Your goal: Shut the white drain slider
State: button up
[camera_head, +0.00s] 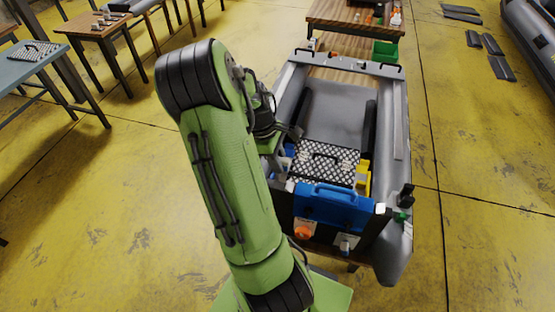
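A grey inflatable boat (396,120) stands right of my arm, its dark transom (325,232) toward me. On the transom's face is a pale plate with an orange round part (302,232). To its right is another pale plate with a small blue-grey part (346,243). A small white piece (380,208) sits at the transom's top right corner. I cannot tell which of these is the white drain slider, or whether it is open or shut. My gripper (292,131) is dark, partly hidden behind my green arm, over the boat's left side; its fingers are unclear.
A blue case (334,205) sits at the transom top, before a checkered case (325,163) inside the boat. A wooden table (355,17) with a green bin (384,51) stands beyond. Tables stand at left.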

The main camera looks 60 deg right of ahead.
grip_shut()
jog(key=shift+a+f+b, duration=0.1)
jog(key=shift+f+b, duration=1.7)
jog(key=shift+f, duration=0.6)
jog(key=o, duration=0.6)
grip_release()
notch_tip(320, 180, up, 7)
jog(key=p, duration=0.6)
jog(key=shift+r+p, duration=0.2)
jog(key=shift+p, duration=0.1)
jog(key=shift+f, duration=0.1)
jog(key=shift+f, duration=0.1)
